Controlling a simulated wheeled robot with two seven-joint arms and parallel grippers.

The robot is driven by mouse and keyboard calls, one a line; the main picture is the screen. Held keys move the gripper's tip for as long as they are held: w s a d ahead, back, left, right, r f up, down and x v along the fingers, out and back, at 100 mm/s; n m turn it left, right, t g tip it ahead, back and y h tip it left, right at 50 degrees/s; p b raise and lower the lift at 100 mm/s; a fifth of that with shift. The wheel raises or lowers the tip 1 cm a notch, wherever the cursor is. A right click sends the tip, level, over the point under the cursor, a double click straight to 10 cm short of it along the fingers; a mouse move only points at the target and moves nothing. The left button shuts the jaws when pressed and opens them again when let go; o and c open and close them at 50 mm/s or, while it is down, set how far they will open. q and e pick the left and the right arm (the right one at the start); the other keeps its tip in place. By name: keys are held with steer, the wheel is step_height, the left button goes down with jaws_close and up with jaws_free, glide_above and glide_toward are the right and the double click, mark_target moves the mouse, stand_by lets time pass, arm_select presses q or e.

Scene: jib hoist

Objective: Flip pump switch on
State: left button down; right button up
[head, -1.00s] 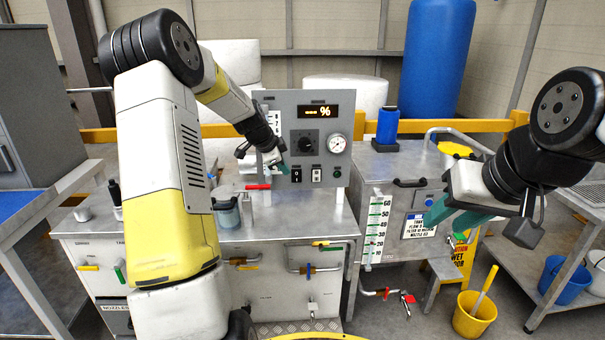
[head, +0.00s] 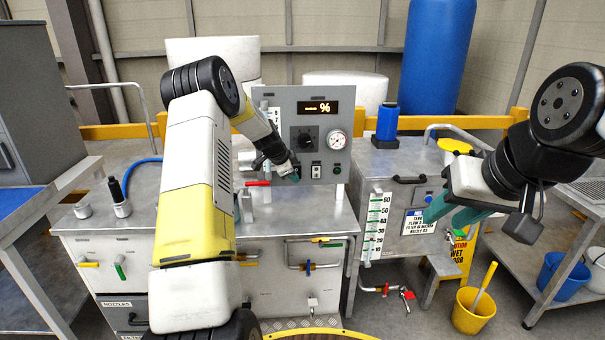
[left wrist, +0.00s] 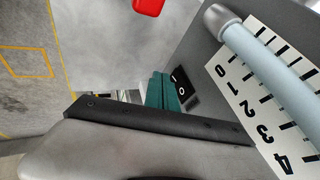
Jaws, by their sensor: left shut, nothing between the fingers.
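The grey control panel (head: 345,103) stands upright on the bench. In the left wrist view a black rocker switch (left wrist: 184,88) marked 1 and 0 shows on the panel. My left gripper (head: 294,177) is shut and empty at the panel's lower left, and hides this switch in the head view. In the left wrist view its teal fingertips (left wrist: 165,92) are right beside the rocker; I cannot tell whether they touch. A white switch (head: 316,171) is just to its right. The switch labels are too small to read. My right gripper (head: 455,212) is open and empty at the right.
A dial knob (head: 304,138), a round gauge (head: 337,141) and a lit percent display (head: 319,107) are on the panel. A red-handled valve (head: 258,184) stands left of the gripper. A numbered scale (left wrist: 262,95) with a pale tube is close in the left wrist view.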

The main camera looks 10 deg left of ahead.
arm_select(q)
steer(key=shift+w+a+f, duration=0.1)
steer(key=shift+w+a, duration=0.05)
steer(key=shift+w, duration=0.65)
steer(key=shift+w+f, duration=0.15)
steer(key=shift+w, duration=0.05)
steer(key=shift+a+r, duration=0.1)
steer(key=shift+r, duration=0.8)
